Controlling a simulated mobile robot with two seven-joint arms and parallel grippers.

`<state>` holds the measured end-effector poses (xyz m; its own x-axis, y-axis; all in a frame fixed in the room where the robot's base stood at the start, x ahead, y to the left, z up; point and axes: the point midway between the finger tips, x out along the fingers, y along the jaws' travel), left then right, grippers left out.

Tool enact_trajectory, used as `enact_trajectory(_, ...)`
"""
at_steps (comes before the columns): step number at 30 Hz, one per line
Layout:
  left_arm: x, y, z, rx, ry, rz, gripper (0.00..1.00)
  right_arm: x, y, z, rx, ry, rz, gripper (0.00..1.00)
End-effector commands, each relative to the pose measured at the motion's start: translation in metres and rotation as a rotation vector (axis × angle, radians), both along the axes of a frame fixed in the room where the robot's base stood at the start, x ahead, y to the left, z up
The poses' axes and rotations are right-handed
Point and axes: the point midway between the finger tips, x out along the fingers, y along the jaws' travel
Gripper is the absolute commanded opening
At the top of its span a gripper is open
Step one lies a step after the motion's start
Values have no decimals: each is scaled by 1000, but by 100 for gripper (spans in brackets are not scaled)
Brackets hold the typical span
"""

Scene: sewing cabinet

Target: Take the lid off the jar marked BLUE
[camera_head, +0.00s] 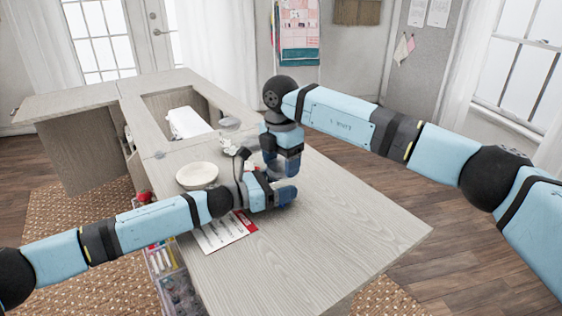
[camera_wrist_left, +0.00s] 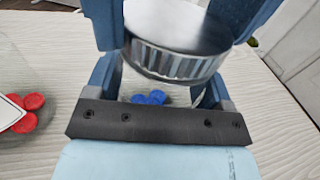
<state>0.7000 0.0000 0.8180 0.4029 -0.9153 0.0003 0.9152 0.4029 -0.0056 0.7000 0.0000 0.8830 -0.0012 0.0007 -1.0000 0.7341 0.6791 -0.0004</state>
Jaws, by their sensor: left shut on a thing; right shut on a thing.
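The jar (camera_wrist_left: 176,97) with blue pieces in it sits low between my left fingers in the left wrist view; no BLUE label shows. A silver lid (camera_wrist_left: 178,62) with a ridged rim is above it, between blue fingers that appear to be my right gripper's. I cannot tell whether lid and jar touch. My left gripper (camera_head: 282,195) comes in low from the left and is shut, apparently on the jar. My right gripper (camera_head: 270,173) reaches down from above and is shut, apparently on the lid. In the head view the arms hide jar and lid.
Another clear jar (camera_wrist_left: 35,82) with red pieces stands close to the left in the wrist view. A round cream dish (camera_head: 197,175) and a printed sheet (camera_head: 225,234) lie near the cabinet's left edge. The tabletop (camera_head: 335,240) to the front right is clear.

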Motion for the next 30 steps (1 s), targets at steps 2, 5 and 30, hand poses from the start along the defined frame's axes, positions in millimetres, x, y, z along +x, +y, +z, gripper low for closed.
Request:
enact_trajectory(2,0,0,0,1,1,1,9,0,0,1,-1,-1,176,40)
enact_trajectory(5,0,0,0,1,1,1,9,0,0,1,1,0,405,40)
enact_trajectory(30,0,0,-1,1,0,1,9,-1,1,2,4,2,2324,40)
